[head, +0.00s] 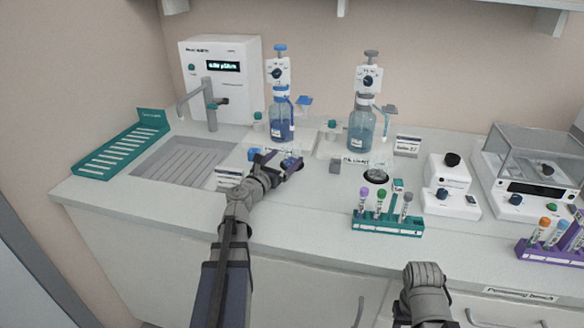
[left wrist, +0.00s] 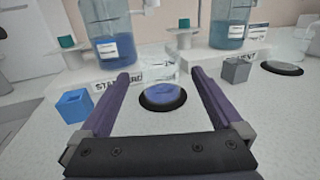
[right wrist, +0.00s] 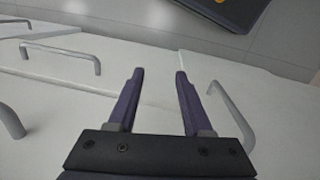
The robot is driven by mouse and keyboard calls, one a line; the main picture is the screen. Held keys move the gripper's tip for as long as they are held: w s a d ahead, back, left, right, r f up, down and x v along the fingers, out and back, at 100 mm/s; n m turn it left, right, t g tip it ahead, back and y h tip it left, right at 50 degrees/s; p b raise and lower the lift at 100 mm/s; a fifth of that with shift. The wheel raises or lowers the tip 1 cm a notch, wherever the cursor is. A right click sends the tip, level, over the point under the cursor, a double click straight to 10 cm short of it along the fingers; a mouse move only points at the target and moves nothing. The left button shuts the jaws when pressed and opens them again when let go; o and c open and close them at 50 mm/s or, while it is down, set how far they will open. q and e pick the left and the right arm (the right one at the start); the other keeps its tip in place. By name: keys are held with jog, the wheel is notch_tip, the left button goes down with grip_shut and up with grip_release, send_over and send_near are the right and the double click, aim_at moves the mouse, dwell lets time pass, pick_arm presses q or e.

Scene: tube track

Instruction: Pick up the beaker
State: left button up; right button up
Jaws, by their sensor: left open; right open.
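A clear glass beaker (left wrist: 163,88) with blue liquid in its bottom stands on a round black pad in the left wrist view. It shows between and just beyond the fingers of my left gripper (left wrist: 160,74). In the head view the beaker (head: 291,161) is partly hidden by my left gripper (head: 279,163), which is open and low over the counter. I cannot tell whether a finger touches the glass. A second clear beaker (head: 376,173) stands on another black pad to the right. My right gripper (right wrist: 158,72) is open and empty, in front of the cabinet fronts.
Behind the beaker stand two dispenser bottles (head: 281,122) (head: 361,130) on white bases. A small blue block (left wrist: 75,105) lies left of the left gripper and a grey block (left wrist: 236,70) lies right. A green tube rack (head: 388,222) stands near the front edge.

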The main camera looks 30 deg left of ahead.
pick_arm(q)
jog(key=shift+w+f, duration=0.15)
jog(key=shift+w, duration=0.4)
jog(key=shift+w+f, duration=0.15)
jog(key=shift+w, duration=0.4)
jog(key=shift+w+d, duration=0.1)
jog(key=shift+w, duration=2.6)
jog(key=shift+s, duration=0.1)
jog(key=shift+c, duration=0.4)
jog(key=c, duration=1.2)
